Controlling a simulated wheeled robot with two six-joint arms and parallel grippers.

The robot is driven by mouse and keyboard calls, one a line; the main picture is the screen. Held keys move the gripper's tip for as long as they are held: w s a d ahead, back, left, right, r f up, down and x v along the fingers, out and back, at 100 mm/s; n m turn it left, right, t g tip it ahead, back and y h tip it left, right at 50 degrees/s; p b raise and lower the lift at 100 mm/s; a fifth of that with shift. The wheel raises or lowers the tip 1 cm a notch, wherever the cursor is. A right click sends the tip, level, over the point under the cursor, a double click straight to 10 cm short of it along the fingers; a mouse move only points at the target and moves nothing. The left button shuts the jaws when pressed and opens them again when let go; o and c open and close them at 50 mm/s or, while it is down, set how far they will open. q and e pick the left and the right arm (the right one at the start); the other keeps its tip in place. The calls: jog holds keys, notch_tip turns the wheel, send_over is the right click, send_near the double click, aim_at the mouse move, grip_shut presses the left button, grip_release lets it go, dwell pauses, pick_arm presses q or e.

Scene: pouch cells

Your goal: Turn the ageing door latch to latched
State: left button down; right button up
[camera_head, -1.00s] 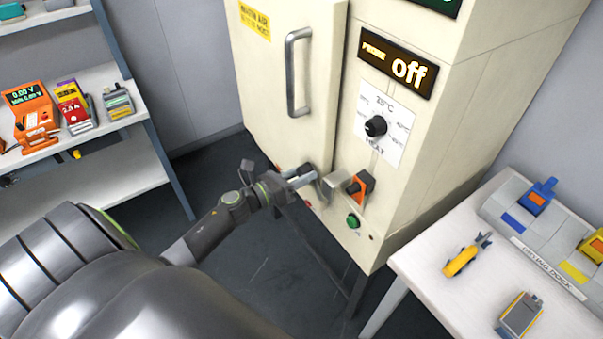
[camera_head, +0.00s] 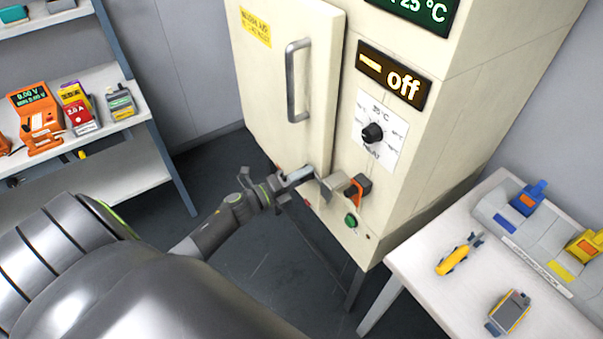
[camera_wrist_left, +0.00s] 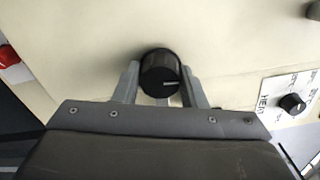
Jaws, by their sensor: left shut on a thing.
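The cream ageing cabinet's door (camera_head: 275,85) looks closed against its frame. In the left wrist view a round black knob (camera_wrist_left: 161,73), taken as the door latch, sits between my two grey fingertips; its white line points right, toward the heat dial. My left gripper (camera_head: 317,182) is at the lower right edge of the door, shut on the knob. In the head view the fingers largely hide the knob. A black piece with an orange edge (camera_head: 360,187) shows just right of the fingers. My right gripper is not in view.
The heat dial (camera_head: 372,132) and a display reading off (camera_head: 393,78) are above. A green button (camera_head: 351,220) is just below the gripper. A door handle (camera_head: 296,82) stands out above. A white table (camera_head: 425,282) is at right, a shelf (camera_head: 105,135) at left.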

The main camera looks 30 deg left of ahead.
pick_arm(q)
jog(key=shift+n, duration=0.7)
jog(key=shift+n+p, duration=0.3)
jog(key=c, duration=0.9)
grip_release()
jog(key=b+v, duration=0.4)
jog(key=v, duration=1.3)
jog(key=shift+s, duration=0.2)
